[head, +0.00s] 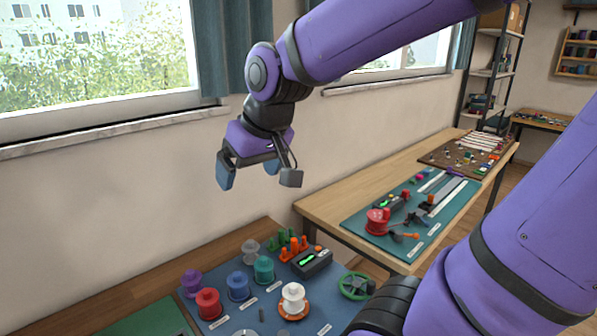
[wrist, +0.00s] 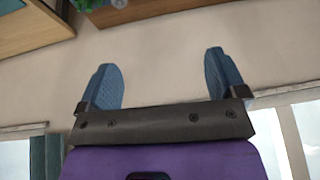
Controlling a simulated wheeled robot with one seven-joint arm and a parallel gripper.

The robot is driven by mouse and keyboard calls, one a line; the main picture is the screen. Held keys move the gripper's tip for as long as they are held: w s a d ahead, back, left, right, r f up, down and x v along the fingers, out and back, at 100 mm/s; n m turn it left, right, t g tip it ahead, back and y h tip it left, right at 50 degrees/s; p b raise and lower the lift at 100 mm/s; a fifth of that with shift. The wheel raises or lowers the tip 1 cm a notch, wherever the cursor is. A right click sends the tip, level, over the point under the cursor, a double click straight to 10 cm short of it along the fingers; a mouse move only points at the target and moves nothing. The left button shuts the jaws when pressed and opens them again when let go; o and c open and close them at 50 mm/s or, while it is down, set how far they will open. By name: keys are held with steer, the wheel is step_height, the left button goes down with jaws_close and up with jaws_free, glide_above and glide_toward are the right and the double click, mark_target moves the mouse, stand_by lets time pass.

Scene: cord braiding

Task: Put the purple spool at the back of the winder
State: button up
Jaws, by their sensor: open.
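The purple spool (head: 191,281) stands upright on the blue mat at its back left corner, beside a red spool (head: 208,303) and a blue spool (head: 238,286). A white spool-like piece (head: 293,298) sits on a round orange base at the front right of the mat; I cannot tell for certain whether this is the winder. My gripper (head: 249,176) is open and empty, high above the table in front of the wall. In the wrist view, both blue fingers (wrist: 163,80) are wide apart with nothing between them. No spool shows clearly in that view.
The blue mat (head: 240,318) also holds a teal spool (head: 263,269), a grey spool (head: 250,250), orange and green pegs (head: 290,247), a black box with a green light (head: 312,262) and a green wheel (head: 356,286). A second table (head: 330,205) stands right.

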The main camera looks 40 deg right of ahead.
steer(key=s+d+r, duration=0.1)
steer(key=s+r, duration=0.1)
steer(key=s, duration=0.8)
steer(key=shift+s+d+r+h, duration=0.25)
steer(key=shift+s+d+h, duration=0.05)
steer(key=shift+h, duration=0.1)
